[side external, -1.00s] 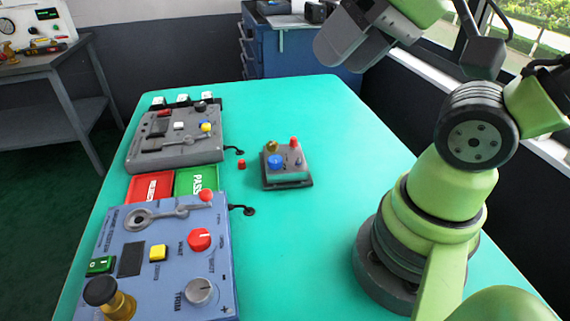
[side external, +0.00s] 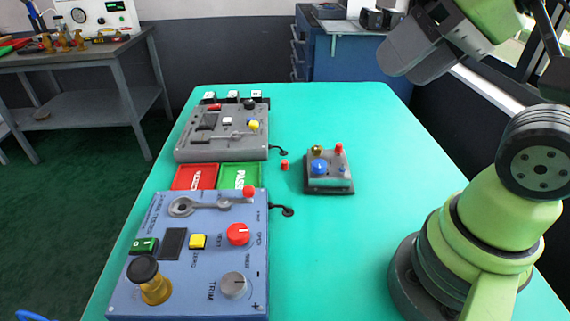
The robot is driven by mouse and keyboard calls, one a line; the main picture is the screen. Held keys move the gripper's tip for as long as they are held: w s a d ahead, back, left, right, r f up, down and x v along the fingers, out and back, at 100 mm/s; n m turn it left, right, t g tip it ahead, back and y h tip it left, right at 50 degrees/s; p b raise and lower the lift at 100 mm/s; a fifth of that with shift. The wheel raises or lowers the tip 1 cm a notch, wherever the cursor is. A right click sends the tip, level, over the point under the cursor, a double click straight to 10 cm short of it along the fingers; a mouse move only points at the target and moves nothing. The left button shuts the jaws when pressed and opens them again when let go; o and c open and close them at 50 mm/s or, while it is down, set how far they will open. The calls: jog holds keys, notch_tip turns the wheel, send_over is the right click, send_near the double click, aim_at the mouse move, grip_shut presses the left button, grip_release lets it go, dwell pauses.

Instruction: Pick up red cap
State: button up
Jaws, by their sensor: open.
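A small red cap (side external: 284,165) stands on the green table, just left of the small grey valve positioner (side external: 329,172). The positioner has a blue knob, a brass-coloured part and a second red piece (side external: 339,149) on top. My gripper (side external: 392,72) is at the upper right, raised well above the table and away from the cap. It is open and empty. Its fingertips are hard to make out against its grey body.
A grey test panel (side external: 190,150) and a blue panel (side external: 205,265) with knobs and levers line the table's left side. A red tray (side external: 195,176) and a green PASS tray (side external: 240,176) lie between them. Short black cables end near the cap. The table's middle is clear.

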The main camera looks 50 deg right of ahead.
jog(key=shift+w, duration=0.1)
jog(key=n+g+h, duration=0.2)
jog(key=n+g, duration=0.5)
jog(key=n, duration=1.1)
send_over(285, 161)
notch_tip(285, 161, down, 20)
notch_tip(285, 161, down, 5)
jog(key=shift+d+r, duration=0.1)
jog(key=shift+f, duration=3.1)
grip_shut()
